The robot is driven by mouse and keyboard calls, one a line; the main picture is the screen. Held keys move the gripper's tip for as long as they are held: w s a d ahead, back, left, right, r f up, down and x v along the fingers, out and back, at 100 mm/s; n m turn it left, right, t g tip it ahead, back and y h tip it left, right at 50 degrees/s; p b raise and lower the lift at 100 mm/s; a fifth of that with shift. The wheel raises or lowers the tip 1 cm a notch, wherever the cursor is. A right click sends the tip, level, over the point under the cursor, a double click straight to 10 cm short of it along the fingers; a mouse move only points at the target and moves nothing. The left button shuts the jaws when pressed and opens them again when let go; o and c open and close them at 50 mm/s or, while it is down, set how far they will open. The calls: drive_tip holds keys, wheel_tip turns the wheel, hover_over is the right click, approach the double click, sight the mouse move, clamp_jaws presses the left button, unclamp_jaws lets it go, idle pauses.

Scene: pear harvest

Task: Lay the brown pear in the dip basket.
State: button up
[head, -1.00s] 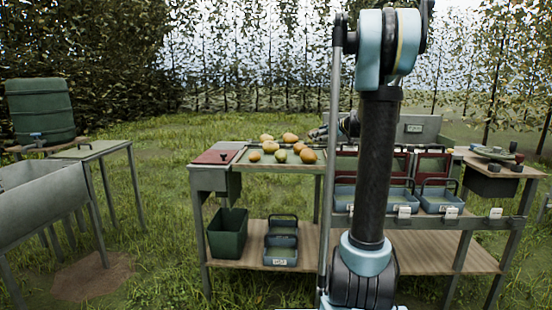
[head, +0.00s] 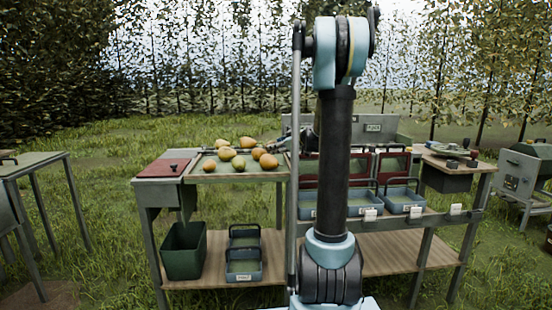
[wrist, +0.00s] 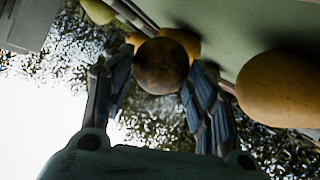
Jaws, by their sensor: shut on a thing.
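The brown pear (wrist: 158,60) is round and dark and sits between the two fingers of my gripper (wrist: 160,78) in the wrist view. The fingers are shut on it. In the head view the gripper end is mostly hidden behind my arm, and I cannot make out the pear there. Blue baskets with handles stand on the right of the bench, one of them at its right end (head: 402,194). Similar baskets (head: 243,268) stand on the lower shelf. Their labels are too small to read, so I cannot tell which is the dip basket.
Several yellow and green pears (head: 240,160) lie on the sorting tray (head: 215,177). A red lid (head: 165,168) is at its left. A green bin (head: 184,252) stands on the lower shelf. A grey cart (head: 522,175) is at far right.

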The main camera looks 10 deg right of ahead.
drive_tip(key=shift+f, duration=2.15)
drive_tip(key=o, duration=0.8)
drive_tip(key=shift+o, duration=0.3)
drive_tip(key=shift+s, duration=0.15)
